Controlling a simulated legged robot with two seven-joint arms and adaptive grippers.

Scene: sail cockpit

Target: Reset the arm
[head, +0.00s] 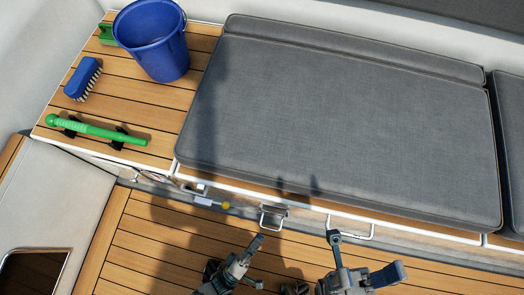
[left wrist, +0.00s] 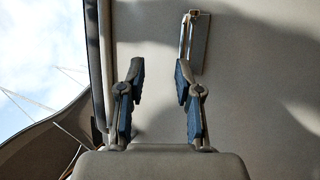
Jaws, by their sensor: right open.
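My left gripper (head: 257,262) is at the bottom middle of the head view, over the slatted floor. The left wrist view shows its two fingers (left wrist: 160,82) apart with nothing between them. My right gripper (head: 367,254) is to its right at the lower edge of the head view. Its fingers are spread and hold nothing. Both grippers are below the bench front and apart from each other. Most of both arms is outside the head view.
A grey cushion (head: 340,120) covers the bench. A blue bucket (head: 155,45), a blue brush (head: 83,78) and a green handle (head: 95,130) are on the wooden bench top at left. The wooden floor (head: 165,245) looks clear.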

